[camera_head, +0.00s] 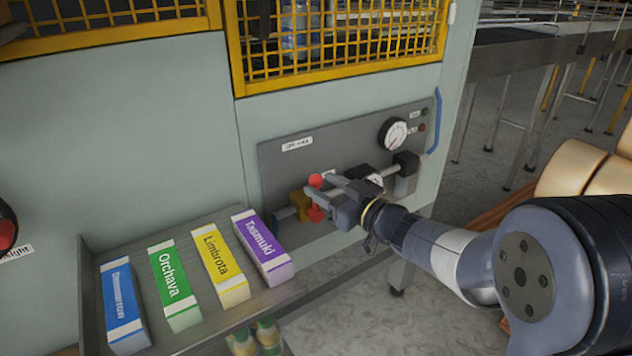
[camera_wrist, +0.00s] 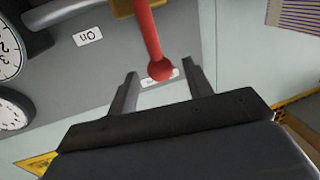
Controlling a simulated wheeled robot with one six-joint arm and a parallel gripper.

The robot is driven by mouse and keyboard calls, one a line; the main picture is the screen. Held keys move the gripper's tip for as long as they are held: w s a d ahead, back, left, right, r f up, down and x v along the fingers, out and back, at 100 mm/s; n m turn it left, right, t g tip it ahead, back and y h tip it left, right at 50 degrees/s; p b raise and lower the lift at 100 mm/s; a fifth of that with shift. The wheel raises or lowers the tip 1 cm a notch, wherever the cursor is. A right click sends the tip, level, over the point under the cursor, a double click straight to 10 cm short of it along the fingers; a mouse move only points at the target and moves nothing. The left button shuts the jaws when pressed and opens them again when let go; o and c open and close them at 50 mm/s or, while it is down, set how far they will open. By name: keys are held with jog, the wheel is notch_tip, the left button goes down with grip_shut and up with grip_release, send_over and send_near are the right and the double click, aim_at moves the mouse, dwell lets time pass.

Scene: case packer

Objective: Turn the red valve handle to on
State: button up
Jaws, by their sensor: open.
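The red valve handle (camera_head: 316,180) is on the pipe of the grey panel (camera_head: 282,160), by a yellow valve body (camera_head: 299,204). In the wrist view the red handle (camera_wrist: 151,35) comes down from the top and ends in a round knob. My gripper (camera_head: 323,187) is at the handle and partly covers it in the head view. In the wrist view my gripper (camera_wrist: 163,76) is open, with the knob between its two fingertips and a gap visible on each side. An upside-down "ON" label (camera_wrist: 88,36) is on the panel, left of the handle.
Gauges (camera_head: 392,134) and a dark block (camera_head: 405,164) sit right of the handle on the panel. A tray (camera_head: 87,290) with several coloured cartons stands at the lower left. A yellow mesh guard (camera_head: 340,45) is above. A conveyor (camera_head: 520,50) stands at the upper right.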

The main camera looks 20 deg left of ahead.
aim_at(321, 184)
jog(key=shift+x, duration=1.6)
grip_shut()
